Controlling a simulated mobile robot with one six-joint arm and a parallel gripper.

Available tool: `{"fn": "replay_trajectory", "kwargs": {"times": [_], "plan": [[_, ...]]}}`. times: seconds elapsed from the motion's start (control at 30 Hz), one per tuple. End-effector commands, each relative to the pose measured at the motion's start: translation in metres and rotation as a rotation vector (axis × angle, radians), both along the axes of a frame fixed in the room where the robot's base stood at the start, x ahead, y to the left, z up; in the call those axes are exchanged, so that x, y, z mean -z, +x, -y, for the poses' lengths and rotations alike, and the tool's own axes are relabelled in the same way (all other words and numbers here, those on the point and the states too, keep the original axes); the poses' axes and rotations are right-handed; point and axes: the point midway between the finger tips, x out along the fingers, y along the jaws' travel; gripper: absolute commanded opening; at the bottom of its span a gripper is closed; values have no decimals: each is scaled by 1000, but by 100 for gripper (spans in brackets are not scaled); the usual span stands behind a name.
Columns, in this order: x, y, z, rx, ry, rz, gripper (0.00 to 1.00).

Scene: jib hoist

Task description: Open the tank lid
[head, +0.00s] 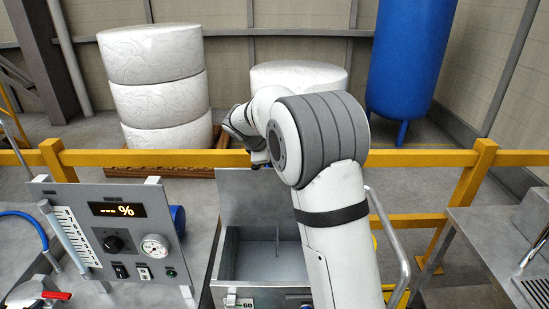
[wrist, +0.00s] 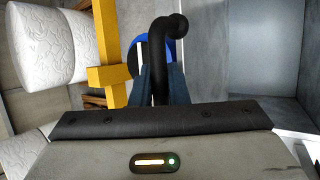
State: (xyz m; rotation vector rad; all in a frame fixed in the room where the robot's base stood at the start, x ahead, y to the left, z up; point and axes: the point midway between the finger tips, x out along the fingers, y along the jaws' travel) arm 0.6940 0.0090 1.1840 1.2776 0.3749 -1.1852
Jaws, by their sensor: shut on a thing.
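The tank (head: 218,272) stands low in the middle of the head view, its top uncovered and its inside showing. Its grey lid (head: 238,200) stands raised at the back of the opening, partly hidden by my arm. In the wrist view the black lid handle (wrist: 159,45) runs between the two blue-grey fingers of my gripper (wrist: 158,75). The gripper is shut on this handle. In the head view my gripper (head: 260,158) is at the lid's upper edge, mostly hidden by the wrist.
A control panel (head: 115,240) with display, knob and gauge stands left of the tank. A yellow rail (head: 100,158) crosses behind it. A grey bench (head: 490,240) is at right.

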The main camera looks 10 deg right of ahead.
Motion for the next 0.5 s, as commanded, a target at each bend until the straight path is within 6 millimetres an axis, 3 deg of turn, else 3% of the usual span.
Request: {"fn": "replay_trajectory", "kwargs": {"times": [0.23, 0.27, 0.5], "plan": [[-1, 1, 1, 1, 1, 3, 0], [-1, 1, 1, 1, 1, 3, 17], [-1, 0, 2, 2, 1, 2, 36]]}}
